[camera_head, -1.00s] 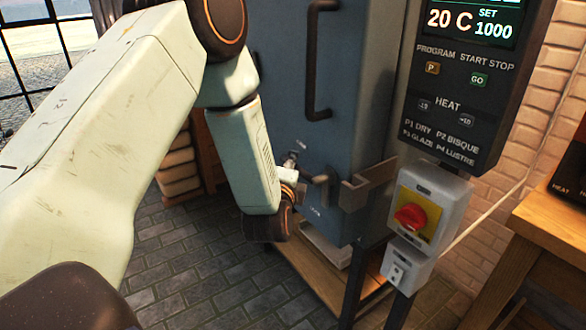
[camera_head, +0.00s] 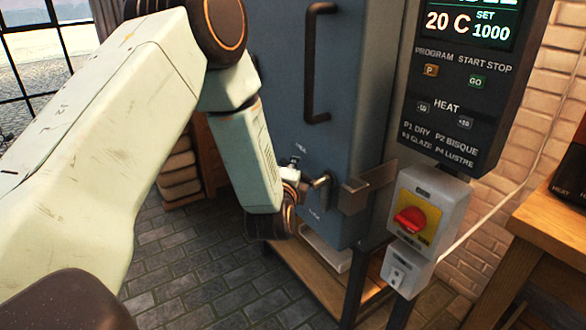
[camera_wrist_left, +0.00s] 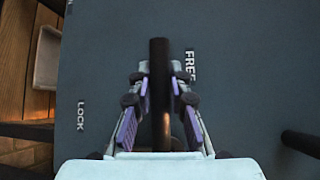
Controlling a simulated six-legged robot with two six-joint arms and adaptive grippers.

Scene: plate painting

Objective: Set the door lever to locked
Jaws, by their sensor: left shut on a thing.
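The dark door lever (camera_wrist_left: 158,60) stands upright in the left wrist view, between the purple-padded fingers of my left gripper (camera_wrist_left: 160,98), which is shut on it. The lever lies just beside the FREE label (camera_wrist_left: 190,65) on the blue-grey kiln door (camera_wrist_left: 250,60). The LOCK label (camera_wrist_left: 81,115) is to the lower left, apart from the lever. In the head view the lever (camera_head: 321,189) shows low on the kiln door (camera_head: 350,90), and my left gripper (camera_head: 302,185) is at it, partly hidden by my wrist. My right gripper is not in view.
A metal latch bracket (camera_head: 366,187) sits right of the lever. A switch box with a red knob (camera_head: 411,219) and a control panel (camera_head: 465,100) stand further right. A wooden table (camera_head: 550,222) is at the right edge. A door handle (camera_head: 310,65) is above.

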